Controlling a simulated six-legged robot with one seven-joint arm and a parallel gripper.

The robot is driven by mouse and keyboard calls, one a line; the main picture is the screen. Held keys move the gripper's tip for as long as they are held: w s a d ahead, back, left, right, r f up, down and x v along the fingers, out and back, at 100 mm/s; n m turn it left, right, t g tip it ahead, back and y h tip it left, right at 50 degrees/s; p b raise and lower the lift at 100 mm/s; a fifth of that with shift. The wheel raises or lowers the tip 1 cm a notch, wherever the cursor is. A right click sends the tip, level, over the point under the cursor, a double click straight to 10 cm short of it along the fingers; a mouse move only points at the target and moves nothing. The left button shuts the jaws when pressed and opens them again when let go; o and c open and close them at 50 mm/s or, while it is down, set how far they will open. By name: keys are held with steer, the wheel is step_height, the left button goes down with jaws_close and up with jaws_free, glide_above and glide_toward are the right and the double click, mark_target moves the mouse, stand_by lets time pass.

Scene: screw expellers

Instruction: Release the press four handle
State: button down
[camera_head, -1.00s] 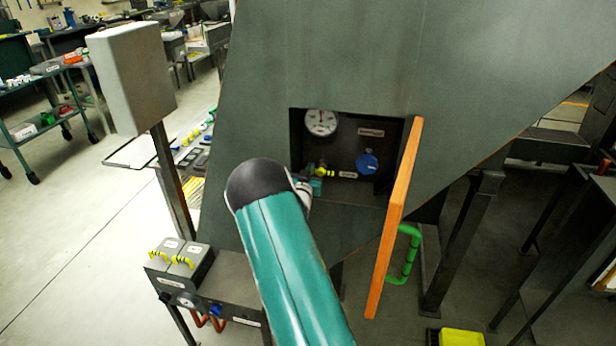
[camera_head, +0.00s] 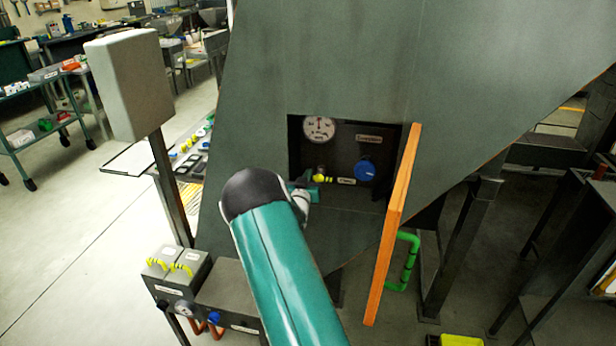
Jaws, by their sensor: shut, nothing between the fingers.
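A recessed panel (camera_head: 345,150) is set in the large grey-green sloped machine. In it, a small yellow handle (camera_head: 324,179) sits low, left of a white label. I cannot read the labels, so I cannot tell which one marks press four. My gripper (camera_head: 313,191) is at the lower left of the recess, just below and left of the yellow handle. It looks shut and empty. My arm hides part of it, and I cannot tell whether it touches the handle.
A round gauge (camera_head: 319,128) and a blue knob (camera_head: 365,169) are in the recess. An open orange-edged door (camera_head: 396,225) with a green handle (camera_head: 404,262) stands at its right. A grey box on a post (camera_head: 130,85) and a control box with yellow handles (camera_head: 178,268) stand left.

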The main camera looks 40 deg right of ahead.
steer(key=shift+f+n, duration=0.2)
steer(key=shift+n, duration=0.4)
steer(key=n, duration=0.1)
steer(key=f+n, duration=0.1)
steer(key=shift+w+a+n, duration=0.15)
steer(key=shift+n, duration=0.15)
steer(key=n, duration=0.2)
steer(key=f+n, duration=0.1)
steer(key=n, duration=0.2)
steer(key=shift+f+n+t+y, duration=0.3)
steer(key=shift+f+n+y, duration=0.05)
steer(key=shift+n+y, duration=0.05)
steer(key=n, duration=0.2)
steer(key=f+n, duration=0.1)
steer(key=shift+s+d+n, duration=0.2)
steer(key=shift+s+n, duration=0.05)
steer(key=shift+n, duration=0.05)
steer(key=shift+s+d+f+n+y, duration=0.1)
steer(key=shift+s+d+f+n, duration=0.1)
steer(key=shift+n, duration=0.65)
steer(key=shift+s+d+f+n+y, duration=0.1)
steer(key=shift+s+f+n, duration=0.05)
steer(key=shift+n, duration=0.65)
steer(key=shift+s+d+f+n+y, duration=0.1)
steer(key=shift+s+d+f+n, duration=0.1)
steer(key=shift+n, duration=0.65)
steer(key=shift+a, duration=0.15)
